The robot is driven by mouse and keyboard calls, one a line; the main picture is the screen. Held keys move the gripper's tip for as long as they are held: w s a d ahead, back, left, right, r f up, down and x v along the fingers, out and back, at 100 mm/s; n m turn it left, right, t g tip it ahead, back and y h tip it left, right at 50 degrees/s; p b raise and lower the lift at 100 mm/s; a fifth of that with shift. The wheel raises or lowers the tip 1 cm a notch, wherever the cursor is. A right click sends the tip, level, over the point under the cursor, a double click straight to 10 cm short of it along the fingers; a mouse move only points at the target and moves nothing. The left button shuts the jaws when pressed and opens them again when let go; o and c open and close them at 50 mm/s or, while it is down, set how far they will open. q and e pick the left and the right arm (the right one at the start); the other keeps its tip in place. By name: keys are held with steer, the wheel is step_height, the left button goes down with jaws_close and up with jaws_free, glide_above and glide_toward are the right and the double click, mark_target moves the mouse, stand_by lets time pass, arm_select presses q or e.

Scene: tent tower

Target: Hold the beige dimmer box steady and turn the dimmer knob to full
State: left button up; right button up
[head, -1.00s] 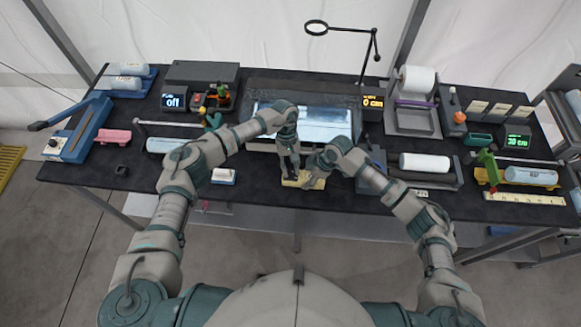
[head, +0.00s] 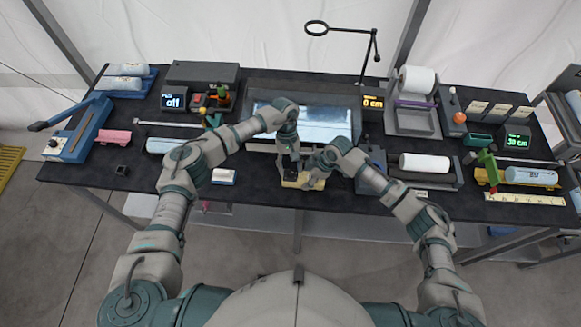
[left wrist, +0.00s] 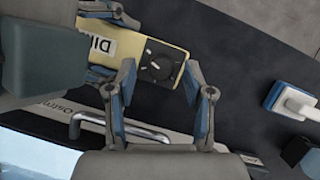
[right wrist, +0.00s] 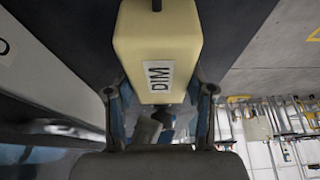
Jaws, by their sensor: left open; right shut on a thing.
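The beige dimmer box (head: 303,182) lies near the front edge of the table, in the middle. Its black round knob (left wrist: 160,60) shows in the left wrist view, beside a white label with partly hidden letters. My left gripper (left wrist: 160,78) is open, its fingertips spread on either side of the knob; I cannot tell whether they touch it. In the head view the grippers partly cover the box.
A lit panel (head: 325,132) lies behind the box. A white block on a blue base (head: 224,177) sits to the left, and a white roll (head: 424,163) in a holder to the right.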

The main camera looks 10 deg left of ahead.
arm_select(q)
steer(key=v, duration=1.1)
steer(key=shift+w+r, duration=0.1)
arm_select(e)
steer(key=o, duration=1.3)
steer(key=shift+o, duration=0.2)
